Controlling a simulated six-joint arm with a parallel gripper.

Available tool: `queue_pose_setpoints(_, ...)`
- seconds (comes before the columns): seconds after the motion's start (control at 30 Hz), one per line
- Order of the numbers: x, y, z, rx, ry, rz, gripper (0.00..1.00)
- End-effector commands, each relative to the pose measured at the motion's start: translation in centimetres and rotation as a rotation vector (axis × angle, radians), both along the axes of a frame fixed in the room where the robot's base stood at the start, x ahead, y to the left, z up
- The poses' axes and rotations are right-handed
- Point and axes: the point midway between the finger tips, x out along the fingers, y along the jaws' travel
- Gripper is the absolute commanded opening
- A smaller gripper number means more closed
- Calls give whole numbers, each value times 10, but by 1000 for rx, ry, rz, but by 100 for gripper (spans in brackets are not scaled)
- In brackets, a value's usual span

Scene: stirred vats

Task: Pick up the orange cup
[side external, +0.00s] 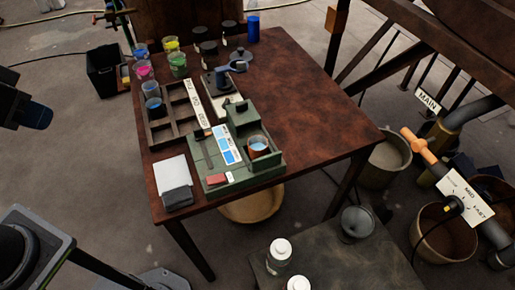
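No plainly orange cup shows. A clear cup with an orange-brown tint and pale blue content (258,147) stands in the right part of a green device (215,178) on the table; I cannot tell if the tint is its own colour. At the table's back left are cups with blue (141,51), yellow (171,44), pink (144,70) and green (178,65) content. Another cup with blue content (154,106) is in a wooden compartment tray (186,131). I see no gripper fingers. Dark machine parts at the left edge are cut off, and I cannot tell if they are mine.
The red-brown table (325,115) is clear on its right side. Dark round containers (206,32) and a blue cylinder (253,29) stand at the back. A white pad (171,169) lies front left. A pipe with an orange handle (418,147) and buckets (385,163) are at right.

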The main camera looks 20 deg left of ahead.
Motion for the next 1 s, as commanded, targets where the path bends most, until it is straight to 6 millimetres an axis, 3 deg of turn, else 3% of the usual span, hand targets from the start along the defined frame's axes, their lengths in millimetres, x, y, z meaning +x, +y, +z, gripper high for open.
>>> queue_pose_setpoints(0.43,0,0,0,0,0,0,65)
queue_pose_setpoints(0.7,3,-1,2,3,3,-11,66)
queue_pose_setpoints(0.87,27,-11,17,39,43,-121,66)
queue_pose_setpoints(1.0,71,-32,33,98,102,-310,66)
